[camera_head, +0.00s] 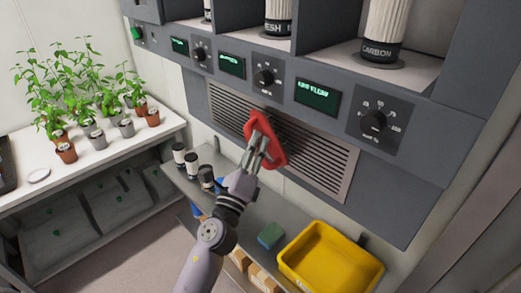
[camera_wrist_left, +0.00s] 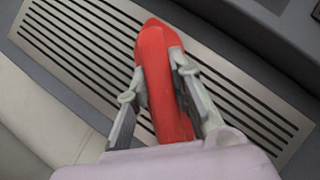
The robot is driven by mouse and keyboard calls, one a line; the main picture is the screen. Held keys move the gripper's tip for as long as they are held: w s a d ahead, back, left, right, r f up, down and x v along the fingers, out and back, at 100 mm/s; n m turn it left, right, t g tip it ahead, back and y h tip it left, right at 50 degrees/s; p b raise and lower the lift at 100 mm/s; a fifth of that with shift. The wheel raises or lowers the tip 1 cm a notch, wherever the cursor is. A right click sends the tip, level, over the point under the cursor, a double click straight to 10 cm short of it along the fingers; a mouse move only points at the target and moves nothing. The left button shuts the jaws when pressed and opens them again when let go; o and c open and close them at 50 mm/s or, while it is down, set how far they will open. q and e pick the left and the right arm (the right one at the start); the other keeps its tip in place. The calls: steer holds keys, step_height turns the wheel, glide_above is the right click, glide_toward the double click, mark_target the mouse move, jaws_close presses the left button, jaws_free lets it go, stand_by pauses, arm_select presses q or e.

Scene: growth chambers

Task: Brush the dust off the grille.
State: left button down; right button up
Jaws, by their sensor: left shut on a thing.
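The grille (camera_head: 317,158) is a wide panel of dark slats in a pale frame, set in the grey wall unit below the dials. My left gripper (camera_head: 262,150) is shut on a red brush (camera_head: 265,129) and holds it in front of the grille's middle-left part. In the left wrist view the red brush (camera_wrist_left: 162,80) lies between the two fingers, its far end over the slats of the grille (camera_wrist_left: 85,45). I cannot tell whether the brush touches the slats. Its bristles are hidden, and no dust can be made out. My right gripper is not in view.
Above the grille are dials (camera_head: 374,121), green displays (camera_head: 318,96) and white filter cylinders (camera_head: 387,28) in bays. Below, a shelf holds dark jars (camera_head: 192,163), a green-blue block (camera_head: 271,236) and a yellow bin (camera_head: 331,262). Potted plants (camera_head: 66,152) stand on a white bench at left.

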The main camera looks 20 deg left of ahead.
arm_select(q)
steer(key=w+a+b, duration=0.1)
steer(key=w+a, duration=0.1)
steer(key=a, duration=0.4)
steer(key=w+a+b, duration=0.1)
steer(key=w+a, duration=0.2)
steer(key=a, duration=0.4)
steer(key=shift+w+a, duration=0.3)
stand_by(1.0)
steer(key=shift+s+a, duration=0.35)
steer(key=shift+s, duration=0.55)
steer(key=shift+s+a, duration=0.4)
steer(key=shift+s, duration=0.55)
steer(key=shift+s+a, duration=0.35)
steer(key=shift+s, duration=0.55)
